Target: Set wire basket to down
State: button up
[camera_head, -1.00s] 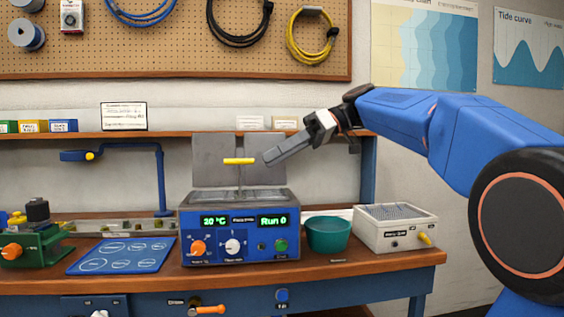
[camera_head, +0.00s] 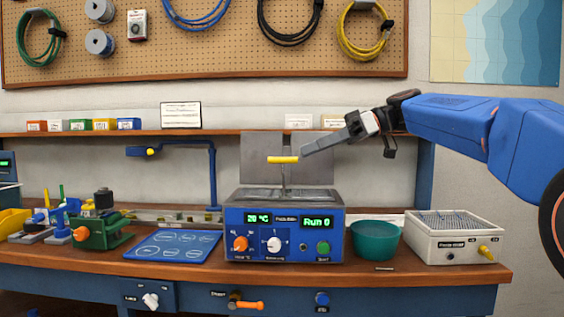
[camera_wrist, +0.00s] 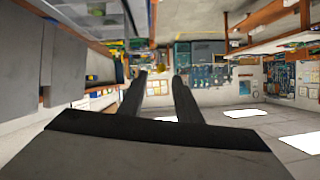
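The blue bath unit (camera_head: 284,245) stands on the bench, its displays reading 20 °C and Run 0. A yellow bar handle (camera_head: 283,159) on a thin upright rod (camera_head: 284,183) rises above its grey top. I take it to be the wire basket's handle; the basket itself is hidden inside the unit. My gripper (camera_head: 305,152) is just right of the handle's right end at about its height; I cannot tell whether they touch. In the wrist view my gripper's two dark fingers (camera_wrist: 160,76) are apart with nothing between them.
Upright grey panels (camera_head: 262,158) stand behind the handle. A teal bowl (camera_head: 375,241) and a white box with a mesh top (camera_head: 452,238) stand right of the unit. A blue mat (camera_head: 172,246) and a blue stand (camera_head: 213,178) are left. A shelf (camera_head: 230,134) runs behind.

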aim_at(281, 162)
jog(key=x, duration=0.8)
jog(key=shift+a, duration=0.15)
jog(key=shift+f, duration=0.1)
grip_shut()
